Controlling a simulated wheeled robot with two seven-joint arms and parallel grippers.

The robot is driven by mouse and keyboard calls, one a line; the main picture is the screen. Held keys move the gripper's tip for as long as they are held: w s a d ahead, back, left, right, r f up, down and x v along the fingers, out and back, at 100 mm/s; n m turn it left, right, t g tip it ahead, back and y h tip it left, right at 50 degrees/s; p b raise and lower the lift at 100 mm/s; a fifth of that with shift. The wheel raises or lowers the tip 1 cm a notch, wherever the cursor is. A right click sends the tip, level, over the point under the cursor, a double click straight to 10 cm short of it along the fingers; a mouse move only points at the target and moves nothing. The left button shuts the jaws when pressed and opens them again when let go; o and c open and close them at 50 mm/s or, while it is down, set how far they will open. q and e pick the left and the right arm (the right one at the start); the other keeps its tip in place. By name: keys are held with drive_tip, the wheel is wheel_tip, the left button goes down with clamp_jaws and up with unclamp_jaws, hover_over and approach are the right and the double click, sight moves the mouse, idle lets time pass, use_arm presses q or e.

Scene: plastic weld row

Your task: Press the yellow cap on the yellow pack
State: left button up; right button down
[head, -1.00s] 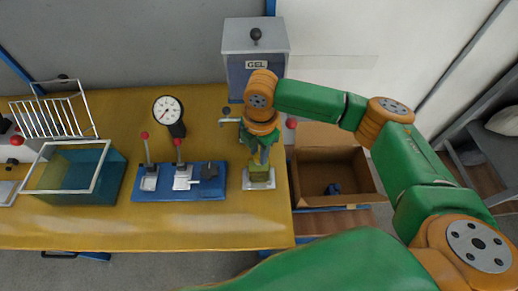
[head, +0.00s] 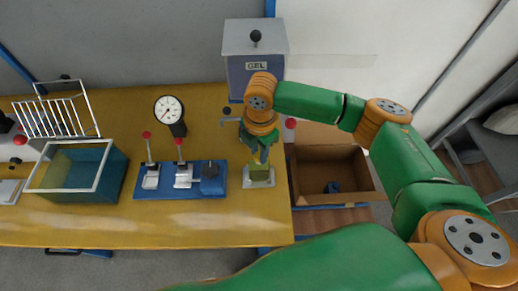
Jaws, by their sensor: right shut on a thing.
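The yellow pack (head: 261,174) is a small yellow-green block, upright on a pale square plate (head: 258,184) near the table's right end. My right gripper (head: 260,156) points down directly over the pack, its fingers at the pack's top. It is shut on a small piece that appears to be the yellow cap; the fingers mostly hide it. I cannot tell whether the cap is seated on the pack or just above it. My left gripper is not in view.
Left of the pack is a blue fixture (head: 165,193) with two red-knobbed levers and a blue block (head: 212,181). Behind are a gauge (head: 169,108) and the GEL box (head: 254,70). A teal bin (head: 104,181) stands left; a cardboard box (head: 310,185) is right.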

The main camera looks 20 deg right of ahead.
drive_tip(key=shift+c, duration=0.4)
unclamp_jaws()
wheel_tip(320, 180, up, 5)
drive_tip(key=p, duration=0.6)
drive_tip(key=shift+r+p, duration=0.6)
drive_tip(key=shift+r, duration=0.45)
clamp_jaws()
drive_tip(key=shift+f, duration=0.2)
idle(0.8)
drive_tip(key=shift+f+b, duration=1.55)
drive_tip(key=shift+f, duration=1.25)
drive_tip(key=shift+r, duration=0.15)
